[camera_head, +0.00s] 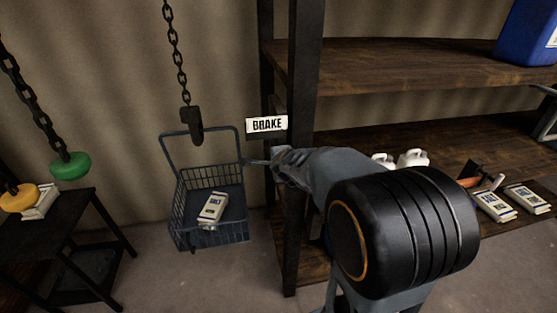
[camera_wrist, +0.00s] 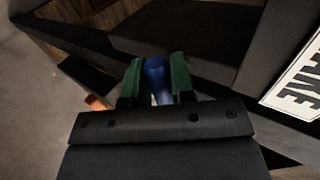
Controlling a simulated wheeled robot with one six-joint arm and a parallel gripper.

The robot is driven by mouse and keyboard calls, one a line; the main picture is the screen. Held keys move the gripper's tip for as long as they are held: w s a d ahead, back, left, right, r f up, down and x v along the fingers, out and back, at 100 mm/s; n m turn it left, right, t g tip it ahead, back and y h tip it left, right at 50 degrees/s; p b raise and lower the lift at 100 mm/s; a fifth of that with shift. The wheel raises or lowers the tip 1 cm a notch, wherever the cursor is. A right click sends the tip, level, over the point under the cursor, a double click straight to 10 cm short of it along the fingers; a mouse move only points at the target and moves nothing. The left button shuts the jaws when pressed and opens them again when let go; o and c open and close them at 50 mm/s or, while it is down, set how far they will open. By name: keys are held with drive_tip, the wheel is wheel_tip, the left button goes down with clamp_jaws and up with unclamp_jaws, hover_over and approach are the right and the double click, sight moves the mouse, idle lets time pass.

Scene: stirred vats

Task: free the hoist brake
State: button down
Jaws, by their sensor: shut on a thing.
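The BRAKE sign (camera_head: 267,124) is fixed on the dark shelf post, and part of it shows in the wrist view (camera_wrist: 299,83). My gripper (camera_wrist: 156,75) is shut on a blue brake handle (camera_wrist: 155,75), which stands between the green finger pads. In the head view my gripper reaches the post just below the sign, and the handle is too small to make out there. The hoist basket (camera_head: 212,212) hangs from a chain hook (camera_head: 192,124) left of the post, with a white bag (camera_head: 213,208) in it.
A dark table (camera_head: 75,216) at left has a bag on it. The wooden shelf (camera_head: 400,70) at right holds a blue container (camera_head: 528,35), white jugs (camera_head: 413,158) and bags (camera_head: 494,207).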

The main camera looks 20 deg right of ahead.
idle(0.4)
drive_tip(key=c, duration=1)
unclamp_jaws()
drive_tip(key=p+v, duration=0.4)
drive_tip(key=v, duration=0.3)
drive_tip(key=shift+s+r, duration=0.1)
drive_tip(key=shift+s, duration=0.15)
drive_tip(key=shift+a, duration=0.1)
